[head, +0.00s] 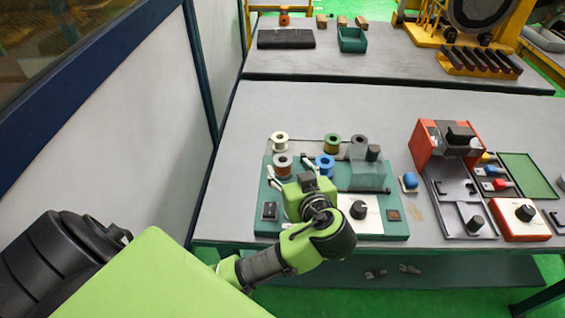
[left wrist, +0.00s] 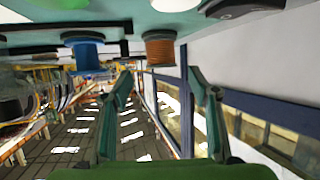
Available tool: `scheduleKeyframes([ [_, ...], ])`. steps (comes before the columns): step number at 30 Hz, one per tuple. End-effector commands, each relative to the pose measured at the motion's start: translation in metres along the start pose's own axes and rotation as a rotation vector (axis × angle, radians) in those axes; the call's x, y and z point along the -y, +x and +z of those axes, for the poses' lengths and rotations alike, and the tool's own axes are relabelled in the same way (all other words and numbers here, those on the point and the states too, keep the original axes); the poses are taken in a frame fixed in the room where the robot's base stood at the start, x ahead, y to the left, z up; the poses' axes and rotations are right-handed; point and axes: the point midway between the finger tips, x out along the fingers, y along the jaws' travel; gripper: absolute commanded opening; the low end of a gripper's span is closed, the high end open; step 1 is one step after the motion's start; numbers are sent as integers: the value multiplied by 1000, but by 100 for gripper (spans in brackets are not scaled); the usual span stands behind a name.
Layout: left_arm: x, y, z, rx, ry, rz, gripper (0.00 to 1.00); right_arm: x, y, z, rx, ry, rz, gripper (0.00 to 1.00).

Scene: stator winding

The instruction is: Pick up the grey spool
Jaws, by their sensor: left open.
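The grey spool (head: 359,141) stands at the back right of the spool group, behind a grey-green block that partly covers it in the head view. My left gripper (head: 306,188) is over the front left of the teal board (head: 398,228), to the left of and nearer than the grey spool. In the left wrist view my left gripper (left wrist: 160,82) has its fingers spread with nothing between them. That view is upside down, and I cannot make out the grey spool in it. My right gripper is not in view.
A copper spool (head: 282,166), blue spool (head: 325,166), white spool (head: 279,142) and green spool (head: 331,143) stand near my left gripper. The copper spool (left wrist: 159,48) and blue spool (left wrist: 86,54) show in the wrist view. A red machine (head: 424,150) stands right.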

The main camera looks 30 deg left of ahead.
Motion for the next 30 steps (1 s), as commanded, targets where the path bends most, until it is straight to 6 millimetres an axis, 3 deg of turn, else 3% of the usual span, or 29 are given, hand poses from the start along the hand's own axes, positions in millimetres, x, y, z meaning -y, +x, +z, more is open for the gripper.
scheduleKeyframes([
  [7, 1, 19, -2, -1, 3, -1, 55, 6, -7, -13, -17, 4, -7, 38],
  [15, 3, 57, -1, 0, 2, 0, 55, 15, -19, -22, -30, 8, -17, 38],
  [24, 2, 62, 1, 2, 0, 2, 55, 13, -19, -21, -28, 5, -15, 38],
  [29, 2, 62, 1, 2, 0, 2, 13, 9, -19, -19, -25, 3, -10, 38],
  [30, 2, 62, 1, 2, 0, 1, 13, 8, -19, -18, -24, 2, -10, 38],
])
